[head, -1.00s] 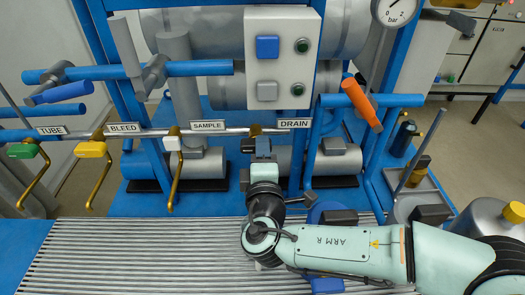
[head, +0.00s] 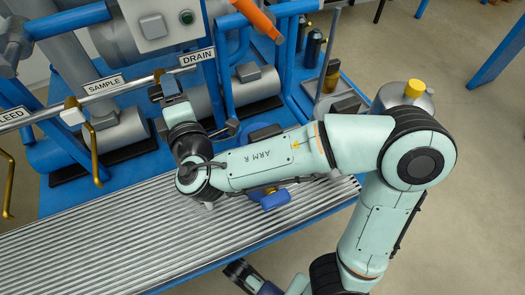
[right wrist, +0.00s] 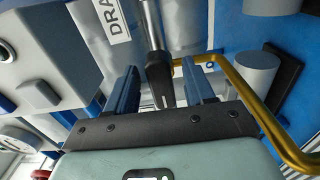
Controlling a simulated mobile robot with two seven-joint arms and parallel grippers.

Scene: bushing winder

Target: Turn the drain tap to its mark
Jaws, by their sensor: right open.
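The DRAIN label (head: 196,57) is on the pipe at the upper left of the head view, with the brass body of the drain tap (head: 158,74) beside it. My right gripper (head: 168,88) is at this tap and hides most of it. In the right wrist view my right gripper (right wrist: 160,90) is open, with one blue finger on each side of the tap's dark handle (right wrist: 158,82). Gaps show beside the handle. A brass spout (right wrist: 245,90) curves past the right finger. I cannot make out the tap's mark.
The sample tap (head: 72,112) and its spout are left of the drain tap. A ribbed bench top (head: 110,235) lies below my right arm. An orange handle (head: 258,18) and a metal can with a yellow cap (head: 414,90) are to the right. A dark-and-blue part at the bottom edge is unclear.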

